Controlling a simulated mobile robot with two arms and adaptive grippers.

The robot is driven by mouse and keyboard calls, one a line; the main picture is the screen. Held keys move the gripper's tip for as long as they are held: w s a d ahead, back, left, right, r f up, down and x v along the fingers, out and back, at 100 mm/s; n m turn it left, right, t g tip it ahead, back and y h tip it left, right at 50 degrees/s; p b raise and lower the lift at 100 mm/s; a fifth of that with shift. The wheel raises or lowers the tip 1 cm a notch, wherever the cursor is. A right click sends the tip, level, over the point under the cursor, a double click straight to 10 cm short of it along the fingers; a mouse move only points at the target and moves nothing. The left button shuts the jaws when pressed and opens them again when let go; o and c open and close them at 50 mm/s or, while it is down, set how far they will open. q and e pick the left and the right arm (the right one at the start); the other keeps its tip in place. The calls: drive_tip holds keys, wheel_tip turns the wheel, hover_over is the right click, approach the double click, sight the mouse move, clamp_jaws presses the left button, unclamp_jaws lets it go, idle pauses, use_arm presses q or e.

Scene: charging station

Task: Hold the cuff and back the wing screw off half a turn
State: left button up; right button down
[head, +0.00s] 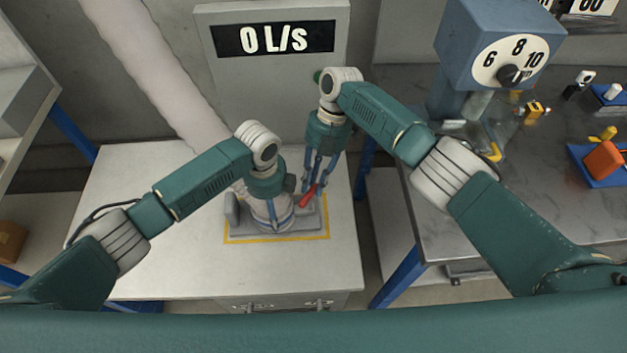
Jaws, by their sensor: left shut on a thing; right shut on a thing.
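The cuff (272,215) is a pale grey cylinder with a blue band, standing in a grey fixture on the white bench. My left gripper (268,194) is over it from above and shut on it; its fingers are mostly hidden behind my wrist. The red wing screw (306,199) sits at the right side of the fixture. My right gripper (316,182) points down, with its fingertips at the red part, shut on it. The exact contact is too small to make out.
A yellow outline (278,240) marks the bench around the fixture. A grey panel reading 0 L/s (274,38) stands behind, with a pale hose (165,75) to its left. A blue dial gauge (503,45) and small parts stand on the right table. The bench's left half is clear.

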use_arm(q)
drive_tip(key=shift+s, duration=0.1)
use_arm(e)
drive_tip(key=c, duration=1.5)
unclamp_jaws()
drive_tip(key=v, duration=1.2)
use_arm(q)
drive_tip(key=o, duration=1.4)
